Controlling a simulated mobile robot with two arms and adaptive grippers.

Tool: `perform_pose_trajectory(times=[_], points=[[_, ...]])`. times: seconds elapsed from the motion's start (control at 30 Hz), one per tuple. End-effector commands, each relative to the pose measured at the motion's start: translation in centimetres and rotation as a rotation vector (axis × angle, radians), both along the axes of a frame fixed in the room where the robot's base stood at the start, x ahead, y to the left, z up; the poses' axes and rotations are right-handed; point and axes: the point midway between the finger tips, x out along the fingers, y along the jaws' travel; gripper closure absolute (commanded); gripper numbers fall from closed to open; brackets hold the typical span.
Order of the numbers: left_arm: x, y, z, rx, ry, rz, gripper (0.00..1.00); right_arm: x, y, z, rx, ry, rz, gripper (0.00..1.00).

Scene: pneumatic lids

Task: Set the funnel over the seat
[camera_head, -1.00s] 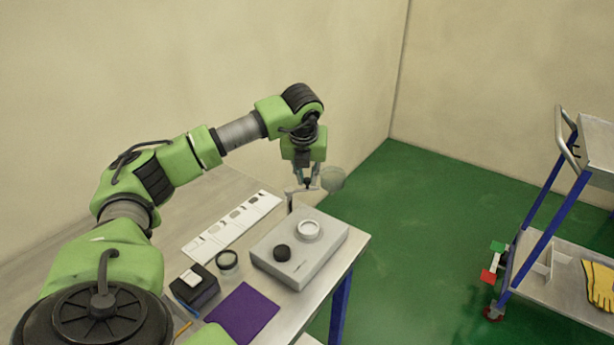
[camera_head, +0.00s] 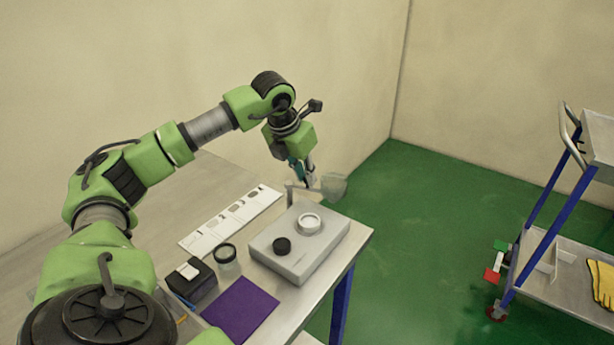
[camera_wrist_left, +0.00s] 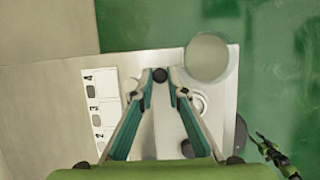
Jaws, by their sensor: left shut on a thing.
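My left gripper (camera_head: 313,184) is shut on the funnel (camera_head: 335,186), a translucent grey cup, and holds it above the far right edge of the table. The funnel also shows in the left wrist view (camera_wrist_left: 206,57), just right of the fingertips (camera_wrist_left: 160,76). The seat looks to be the white ring (camera_head: 308,224) on top of a grey box (camera_head: 318,253). The funnel is apart from it, beyond it and to its right in the head view. In the left wrist view the ring (camera_wrist_left: 201,103) is partly behind a finger. My right gripper is not clearly seen.
A black knob (camera_head: 282,246) stands on the box beside the ring. A grey bracket (camera_head: 290,196) stands behind the box. A clear jar (camera_head: 227,262), a black case (camera_head: 193,282), a purple mat (camera_head: 241,310) and a numbered white strip (camera_head: 230,220) share the table.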

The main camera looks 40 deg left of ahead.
Motion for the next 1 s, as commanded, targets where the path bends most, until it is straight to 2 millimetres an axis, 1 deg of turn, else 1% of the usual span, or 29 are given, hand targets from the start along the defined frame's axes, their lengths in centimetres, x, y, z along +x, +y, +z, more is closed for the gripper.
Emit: perform_pose_trajectory(times=[0.03,0.23,0.6,0.8,1.0], points=[[-0.3,0.1,-0.2,0.001,0.0,-0.043,1.0,0.0,0.0,-0.4,0.001,0.0,0.0,0.6],[-1.2,0.0,-0.1,0.0,0.0,-0.232,1.0,0.0,0.3,-0.7,0.003,0.001,-0.002,0.6],[-2.7,0.3,0.1,-0.001,0.001,-0.555,1.0,-0.1,0.3,-0.4,0.004,0.001,-0.002,0.6],[-3.2,0.4,0.2,-0.001,0.0,-0.68,1.0,-0.1,0.3,0.0,0.004,0.001,-0.002,0.6],[-3.5,0.6,0.1,0.0,0.001,-0.757,1.0,-0.1,0.3,0.2,0.004,0.0,-0.001,0.6]])
